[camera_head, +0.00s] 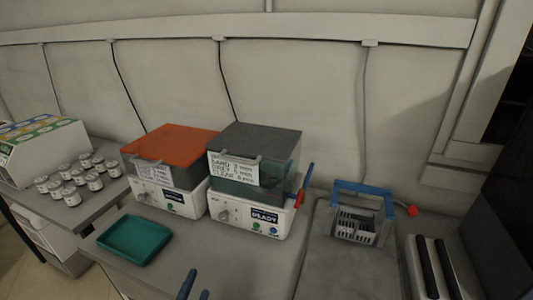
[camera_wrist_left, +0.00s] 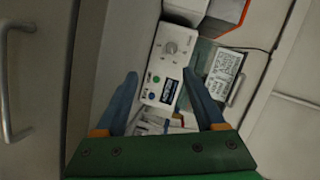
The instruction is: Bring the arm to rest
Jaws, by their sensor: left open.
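My left gripper (camera_head: 196,283) shows only as two blue finger tips at the bottom edge of the head view, in front of the counter (camera_head: 245,262). The rest of my left arm is out of that view. In the left wrist view the left gripper (camera_wrist_left: 160,73) has its two blue fingers spread apart with nothing held between them. A white control panel (camera_wrist_left: 165,65) with a knob and a small display shows beyond and between the fingers. My right gripper is in neither view.
An orange-lidded box (camera_head: 170,143) and a grey-lidded box (camera_head: 255,138) sit on white units. A green tray (camera_head: 135,239) lies on the counter. A blue-handled basket (camera_head: 357,225) stands right. Several small jars (camera_head: 70,176) stand left. The counter's front middle is clear.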

